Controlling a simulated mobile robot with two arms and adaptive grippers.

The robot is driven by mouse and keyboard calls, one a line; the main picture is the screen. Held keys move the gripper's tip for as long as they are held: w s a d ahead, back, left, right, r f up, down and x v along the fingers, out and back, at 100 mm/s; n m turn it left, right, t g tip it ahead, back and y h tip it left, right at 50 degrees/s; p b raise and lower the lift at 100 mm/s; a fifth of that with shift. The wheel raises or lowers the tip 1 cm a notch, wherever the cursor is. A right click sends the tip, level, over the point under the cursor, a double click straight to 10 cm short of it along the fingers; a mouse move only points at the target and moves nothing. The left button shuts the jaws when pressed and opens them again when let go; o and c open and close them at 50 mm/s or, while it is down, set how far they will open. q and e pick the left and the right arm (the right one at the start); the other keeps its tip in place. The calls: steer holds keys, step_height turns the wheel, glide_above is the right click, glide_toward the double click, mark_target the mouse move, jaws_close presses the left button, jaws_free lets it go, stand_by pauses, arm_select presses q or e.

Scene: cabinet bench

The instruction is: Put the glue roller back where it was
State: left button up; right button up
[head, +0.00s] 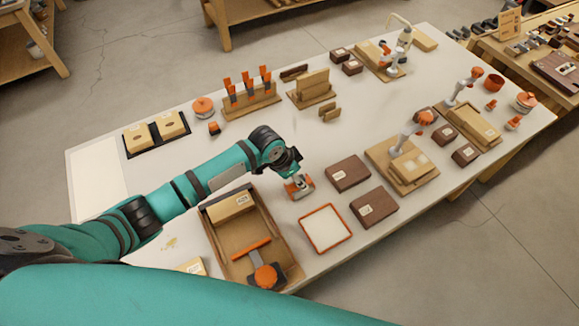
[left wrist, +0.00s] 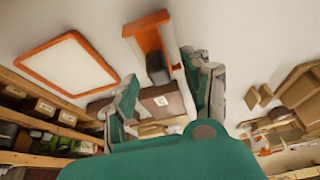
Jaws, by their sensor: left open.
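A small orange and grey tool (head: 299,188), which I take for the glue roller, is on the white bench right of the wooden tray. In the left wrist view its orange part (left wrist: 149,36) shows beyond the fingers, with a dark grey block below. My left gripper (head: 291,178) is over the tool with its fingers apart. In the left wrist view the open fingers (left wrist: 165,85) are on either side of its near part; contact cannot be told. My right gripper is not in view.
An orange-rimmed white square (head: 326,230) lies close by. The wooden tray (head: 285,247) holds a box and an orange-handled tool (head: 265,275). Dark brown boxes (head: 348,173) stand to the right.

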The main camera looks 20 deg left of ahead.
arm_select(q)
steer(key=v, duration=0.9)
steer(key=shift+r+b, duration=0.35)
steer(key=shift+b, duration=0.05)
